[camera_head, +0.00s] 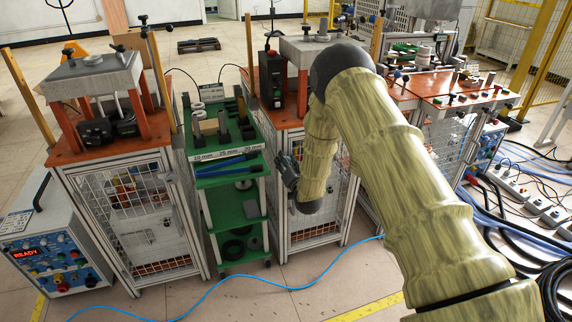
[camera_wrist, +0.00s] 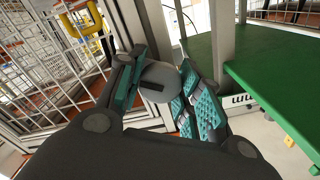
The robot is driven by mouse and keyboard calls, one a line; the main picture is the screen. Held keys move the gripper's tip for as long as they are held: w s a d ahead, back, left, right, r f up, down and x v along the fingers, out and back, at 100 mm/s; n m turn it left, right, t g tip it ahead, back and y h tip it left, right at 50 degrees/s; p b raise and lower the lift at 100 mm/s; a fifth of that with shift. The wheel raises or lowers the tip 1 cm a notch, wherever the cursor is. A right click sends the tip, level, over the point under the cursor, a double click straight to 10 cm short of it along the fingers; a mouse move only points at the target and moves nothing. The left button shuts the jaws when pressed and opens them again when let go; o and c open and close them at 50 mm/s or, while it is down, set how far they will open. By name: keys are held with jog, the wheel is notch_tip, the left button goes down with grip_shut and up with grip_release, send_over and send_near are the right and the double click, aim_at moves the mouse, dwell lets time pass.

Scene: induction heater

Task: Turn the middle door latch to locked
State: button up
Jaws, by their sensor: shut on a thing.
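The middle door latch (camera_wrist: 160,82) is a round grey knob with a dark slot, seen in the wrist view on the door frame. My gripper (camera_wrist: 160,88) has its teal-padded fingers on either side of the knob and is shut on it. In the head view my gripper (camera_head: 288,172) is at the left edge of the middle cabinet's mesh door (camera_head: 318,205), partly hidden by my arm. The latch itself is hidden there. A yellow handle (camera_wrist: 85,20) shows at the upper left in the wrist view.
A green shelf cart (camera_head: 222,180) stands close to the left of my gripper; its green shelf (camera_wrist: 275,75) fills the right of the wrist view. The left cabinet (camera_head: 110,150) stands beyond it. A blue hose (camera_head: 250,282) crosses the floor. Cables lie at the right.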

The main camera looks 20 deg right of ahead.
jog(key=n+b, duration=0.1)
jog(key=n, duration=0.5)
jog(key=shift+n, duration=0.4)
dwell(0.3)
jog(key=o, duration=1.1)
jog(key=shift+c, duration=0.2)
jog(key=shift+s, duration=0.15)
jog(key=s, duration=1.1)
jog(key=shift+s+d, duration=0.2)
jog(key=shift+s, duration=0.15)
